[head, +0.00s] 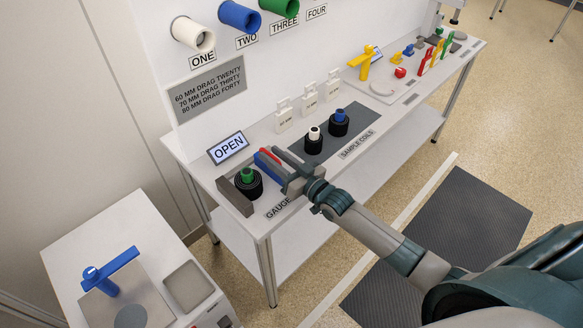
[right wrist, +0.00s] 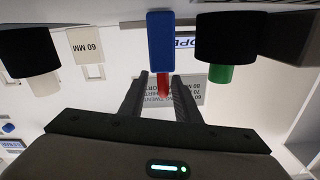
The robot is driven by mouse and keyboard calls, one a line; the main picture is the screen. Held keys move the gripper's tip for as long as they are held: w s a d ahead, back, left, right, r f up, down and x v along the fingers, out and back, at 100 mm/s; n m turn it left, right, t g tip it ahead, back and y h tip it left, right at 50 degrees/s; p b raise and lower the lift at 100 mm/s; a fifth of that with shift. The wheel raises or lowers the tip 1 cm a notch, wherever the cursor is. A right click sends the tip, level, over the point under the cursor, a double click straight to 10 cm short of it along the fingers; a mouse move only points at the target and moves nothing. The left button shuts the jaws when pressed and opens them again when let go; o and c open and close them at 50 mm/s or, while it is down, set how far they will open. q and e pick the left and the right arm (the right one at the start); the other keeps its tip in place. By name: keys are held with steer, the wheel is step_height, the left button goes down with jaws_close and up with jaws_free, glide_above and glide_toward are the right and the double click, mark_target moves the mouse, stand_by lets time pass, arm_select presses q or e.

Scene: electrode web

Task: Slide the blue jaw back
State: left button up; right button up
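The blue jaw (head: 265,160) is a blue block with a red part beside it on the gauge at the bench's front left corner. In the right wrist view the blue jaw (right wrist: 160,40) lies straight ahead of the fingertips, and the red part (right wrist: 163,84) shows between the fingers. My right gripper (head: 283,168) is open at the jaw's right side; whether it touches the jaw I cannot tell. A black coil with a green core (head: 248,180) stands left of the jaw, beside a grey block (head: 234,198). My left gripper is out of view.
A display reading OPEN (head: 229,147) stands behind the gauge. Two more coils, white-cored (head: 314,141) and blue-cored (head: 339,123), stand on a dark mat to the right. A low white cabinet (head: 150,225) with a blue-handled device (head: 110,275) stands at the lower left.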

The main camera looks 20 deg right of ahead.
arm_select(q)
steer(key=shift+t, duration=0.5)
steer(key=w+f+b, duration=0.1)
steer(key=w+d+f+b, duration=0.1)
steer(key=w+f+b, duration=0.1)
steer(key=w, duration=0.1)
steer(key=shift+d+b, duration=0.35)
steer(key=shift+b, duration=0.05)
arm_select(e)
steer(key=v, duration=1.7)
steer(key=shift+d, duration=0.2)
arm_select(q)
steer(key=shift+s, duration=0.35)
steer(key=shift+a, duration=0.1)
arm_select(e)
steer(key=shift+f, duration=0.1)
